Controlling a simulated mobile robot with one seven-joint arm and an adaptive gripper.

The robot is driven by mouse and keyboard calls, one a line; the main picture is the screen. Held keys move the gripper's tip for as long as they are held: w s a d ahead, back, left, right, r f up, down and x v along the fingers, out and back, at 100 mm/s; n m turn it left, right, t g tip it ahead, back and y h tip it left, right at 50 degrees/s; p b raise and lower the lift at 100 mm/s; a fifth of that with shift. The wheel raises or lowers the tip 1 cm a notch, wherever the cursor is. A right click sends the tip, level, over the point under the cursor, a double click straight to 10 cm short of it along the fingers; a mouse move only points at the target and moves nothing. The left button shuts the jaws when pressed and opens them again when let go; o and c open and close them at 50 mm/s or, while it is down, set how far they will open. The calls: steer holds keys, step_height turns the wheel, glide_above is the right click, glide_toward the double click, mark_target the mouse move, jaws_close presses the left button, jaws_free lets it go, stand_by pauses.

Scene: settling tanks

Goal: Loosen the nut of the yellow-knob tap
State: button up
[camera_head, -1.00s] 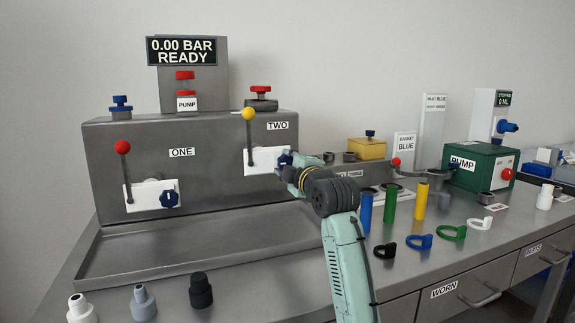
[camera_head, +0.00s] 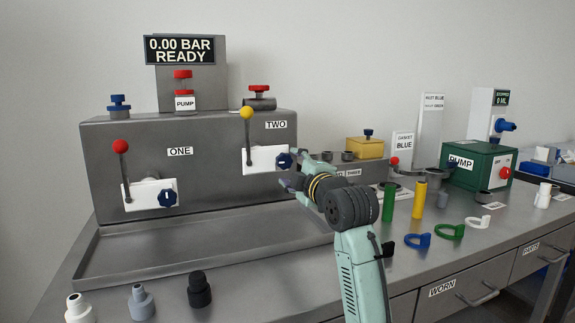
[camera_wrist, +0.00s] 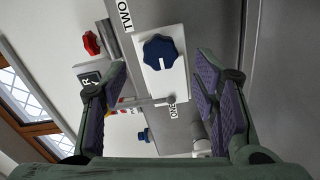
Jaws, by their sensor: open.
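The yellow-knob tap (camera_head: 247,113) is on the TWO side of the grey cabinet, its lever rising from a white plate (camera_head: 259,161). Its dark blue lobed nut (camera_head: 285,161) is at the plate's right end. In the wrist view the nut (camera_wrist: 162,53) shows a white mark and lies between and beyond my fingertips. My gripper (camera_head: 297,169) is open and empty, just in front of the nut and apart from it. The wrist view shows both purple-padded fingers spread wide (camera_wrist: 162,75). The yellow knob is not clear in the wrist view.
The red-knob tap (camera_head: 120,147) with its own blue nut (camera_head: 167,198) is on side ONE. A shallow metal tray (camera_head: 190,250) lies below. Coloured cylinders and rings (camera_head: 418,240) stand right of my arm. Nozzles (camera_head: 200,289) stand at the front left. The tray is empty.

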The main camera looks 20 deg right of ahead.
steer(key=s, duration=0.6)
steer(key=shift+s, duration=0.25)
